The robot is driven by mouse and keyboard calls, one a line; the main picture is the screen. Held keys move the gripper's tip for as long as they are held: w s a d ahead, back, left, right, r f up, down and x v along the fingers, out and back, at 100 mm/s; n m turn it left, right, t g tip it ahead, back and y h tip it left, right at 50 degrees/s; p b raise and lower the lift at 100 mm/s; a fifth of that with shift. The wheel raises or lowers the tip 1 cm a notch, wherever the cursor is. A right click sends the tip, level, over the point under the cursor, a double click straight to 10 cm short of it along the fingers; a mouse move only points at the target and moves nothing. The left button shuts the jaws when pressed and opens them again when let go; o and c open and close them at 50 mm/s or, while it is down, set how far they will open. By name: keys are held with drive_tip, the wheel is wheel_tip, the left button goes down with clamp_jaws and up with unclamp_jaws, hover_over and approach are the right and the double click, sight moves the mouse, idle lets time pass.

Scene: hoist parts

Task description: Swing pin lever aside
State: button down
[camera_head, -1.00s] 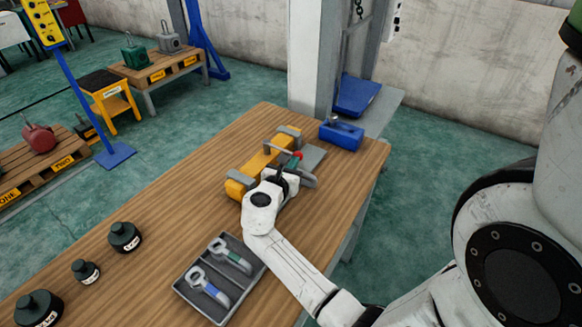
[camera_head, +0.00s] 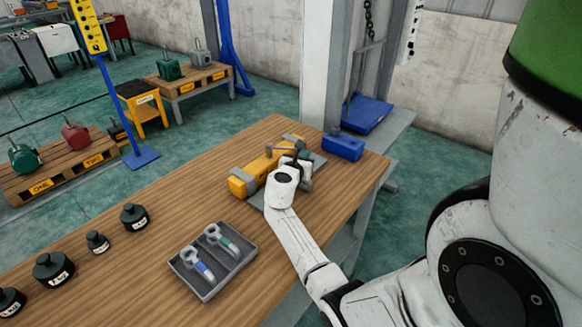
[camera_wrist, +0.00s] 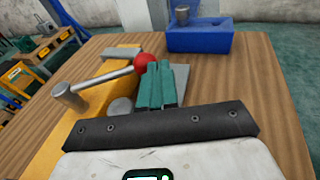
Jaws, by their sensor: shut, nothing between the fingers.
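The pin lever (camera_wrist: 100,78) is a grey rod in the wrist view. It runs from a round hub at the left, over the yellow hoist part (camera_wrist: 70,130), to a red ball knob (camera_wrist: 145,62). My gripper (camera_wrist: 162,80) has green fingers, pressed together and empty. They stand just right of the red knob; I cannot tell whether they touch it. In the head view the yellow part (camera_head: 250,181) lies on the bench, and my wrist hides most of the gripper (camera_head: 297,163) and the knob.
A blue block (camera_head: 342,147) with a grey pin sits at the bench's (camera_head: 150,215) far right corner. A grey tray (camera_head: 205,290) with two shackles lies nearer. Several black weights (camera_head: 134,217) stand along the left edge.

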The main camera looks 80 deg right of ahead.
drive_tip(key=d+n+t, duration=0.1)
drive_tip(key=d, duration=0.2)
drive_tip(key=d+n+t, duration=0.1)
drive_tip(key=d+t, duration=0.1)
drive_tip(key=d, duration=0.1)
drive_tip(key=shift+s+d+n+t, duration=0.1)
drive_tip(key=shift+d+n+t, duration=0.05)
drive_tip(key=shift+n+t, duration=0.45)
drive_tip(key=shift+t, duration=0.1)
drive_tip(key=d, duration=0.1)
drive_tip(key=w+d, duration=0.1)
drive_tip(key=d, duration=0.1)
drive_tip(key=shift+w+d+f+b, duration=0.1)
drive_tip(key=shift+w+d+b, duration=0.2)
drive_tip(key=shift+w+b, duration=0.1)
drive_tip(key=shift+w+d+b, duration=0.9)
drive_tip(key=shift+w+d, duration=0.15)
drive_tip(key=shift+d, duration=0.25)
